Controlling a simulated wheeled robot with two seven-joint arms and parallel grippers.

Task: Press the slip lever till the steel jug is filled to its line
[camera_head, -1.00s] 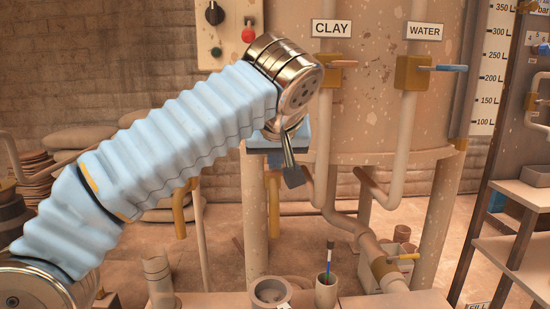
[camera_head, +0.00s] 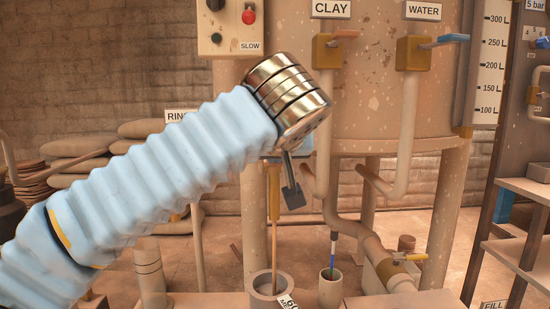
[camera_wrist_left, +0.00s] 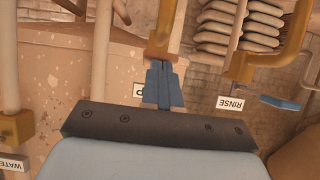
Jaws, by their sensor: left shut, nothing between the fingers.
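The steel jug (camera_head: 258,284) stands on the bench at the bottom of the head view. A thin brown stream (camera_head: 275,235) falls from the yellow spout (camera_head: 274,185) into its mouth. The jug's fill line and slip level cannot be made out. My left gripper is mostly hidden behind its wrist in the head view. In the left wrist view its blue fingers (camera_wrist_left: 163,86) are shut and empty, overlapping the yellow fitting (camera_wrist_left: 161,42). The slip lever cannot be clearly seen; contact cannot be told. My right gripper is not in view.
A pot holding a brush (camera_head: 330,288) stands right of the jug. The CLAY valve (camera_head: 326,51) and WATER valve (camera_head: 412,51) are on the tank above. A switch box (camera_head: 229,28) is above my wrist. A RINSE sign (camera_wrist_left: 231,103) is right of my fingers.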

